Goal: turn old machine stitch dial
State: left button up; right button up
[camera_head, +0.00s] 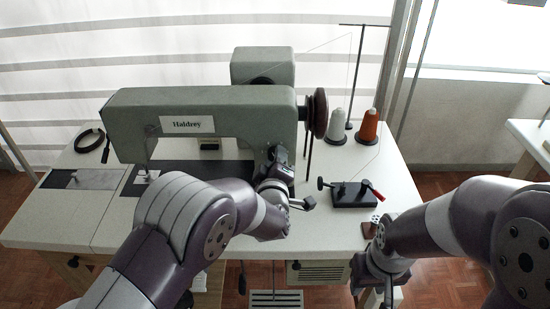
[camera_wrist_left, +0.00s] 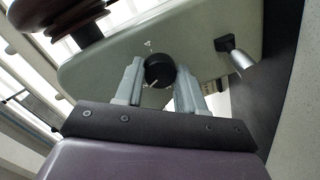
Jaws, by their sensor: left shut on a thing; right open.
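The old sewing machine (camera_head: 215,110) is grey-green with a "Haldrey" label and stands on the table. In the left wrist view its stitch dial (camera_wrist_left: 160,69) is a round black knob with a white mark on it, on the machine's end. A small white pointer mark shows on the housing beside it. My left gripper (camera_wrist_left: 161,78) is shut on the dial, one finger on each side. In the head view my left gripper (camera_head: 278,160) is at the machine's right pillar and hides the dial. My right gripper (camera_head: 375,285) is open and empty, low beyond the table's front right edge.
A dark handwheel (camera_head: 320,113) sticks out at the machine's right. A black bobbin winder (camera_head: 350,193) with a red part lies on the right. A black ring (camera_head: 89,141) lies far left.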

pick_arm(q)
jog(key=m+y+p, duration=0.1)
jog(key=m+p, duration=0.1)
jog(key=m, duration=0.3)
jog(key=m+p, duration=0.2)
jog(key=m, duration=0.2)
jog(key=shift+f+y, duration=0.1)
jog(key=shift+y, duration=0.2)
dwell(0.3)
jog(key=o, duration=1)
jog(key=shift+o, duration=0.2)
jog(key=shift+s, duration=0.1)
